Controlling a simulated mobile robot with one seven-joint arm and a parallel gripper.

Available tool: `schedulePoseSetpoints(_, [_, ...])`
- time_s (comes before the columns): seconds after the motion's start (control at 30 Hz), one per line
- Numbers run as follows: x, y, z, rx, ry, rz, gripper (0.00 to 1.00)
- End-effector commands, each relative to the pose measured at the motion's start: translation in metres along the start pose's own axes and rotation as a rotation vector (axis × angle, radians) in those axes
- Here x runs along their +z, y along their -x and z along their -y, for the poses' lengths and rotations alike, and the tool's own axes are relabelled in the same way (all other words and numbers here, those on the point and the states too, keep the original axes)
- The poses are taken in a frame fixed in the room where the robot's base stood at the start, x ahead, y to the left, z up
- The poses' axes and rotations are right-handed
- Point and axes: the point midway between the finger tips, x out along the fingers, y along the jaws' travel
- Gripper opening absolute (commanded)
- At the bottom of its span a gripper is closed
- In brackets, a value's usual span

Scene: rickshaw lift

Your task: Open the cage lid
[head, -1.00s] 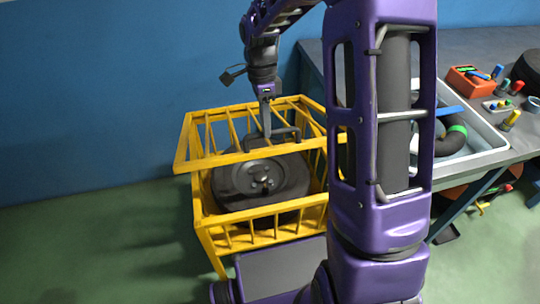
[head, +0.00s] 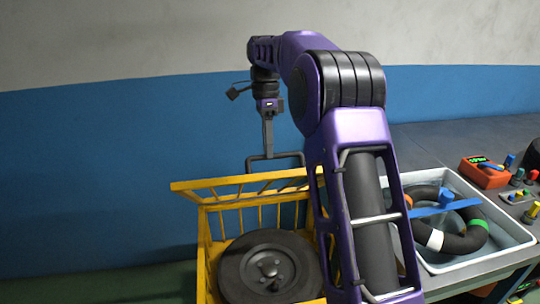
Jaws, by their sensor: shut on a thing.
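The yellow cage (head: 204,262) stands on the floor in the lower middle of the head view. Its yellow barred lid (head: 228,182) is raised and tilted above the cage, with its near edge toward the left. A dark handle (head: 284,156) stands up from the lid. My gripper (head: 267,154) is shut on this handle from above. A dark wheel (head: 270,268) lies inside the cage. My purple arm hides the right side of the cage and part of the lid.
A grey workbench (head: 435,135) stands to the right. It bears a white tray (head: 518,238) with a dark ringed tube (head: 466,243), and a red box (head: 484,176) beside small coloured parts. A blue wall (head: 90,180) rises behind the cage. The left side is free.

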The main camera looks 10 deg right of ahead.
Motion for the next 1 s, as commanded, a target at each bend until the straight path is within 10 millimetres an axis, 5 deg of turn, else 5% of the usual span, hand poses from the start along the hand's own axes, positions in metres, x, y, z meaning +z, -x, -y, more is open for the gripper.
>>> schedulePoseSetpoints(0.03, [-0.0022,-0.011,0.011,-0.012,-0.004,-0.002,0.0])
schedulePoseSetpoints(0.53, [-0.0025,-0.0094,0.0122,-0.007,-0.004,-0.003,0.0])
schedulePoseSetpoints(0.57, [-0.0025,-0.0095,0.0122,-0.006,-0.004,-0.003,0.34])
schedulePoseSetpoints(0.63, [-0.0025,-0.0093,0.0123,-0.007,-0.004,-0.003,0.46])
schedulePoseSetpoints(1.0, [-0.0008,-0.0057,0.0116,-0.01,-0.002,0.0,0.5])
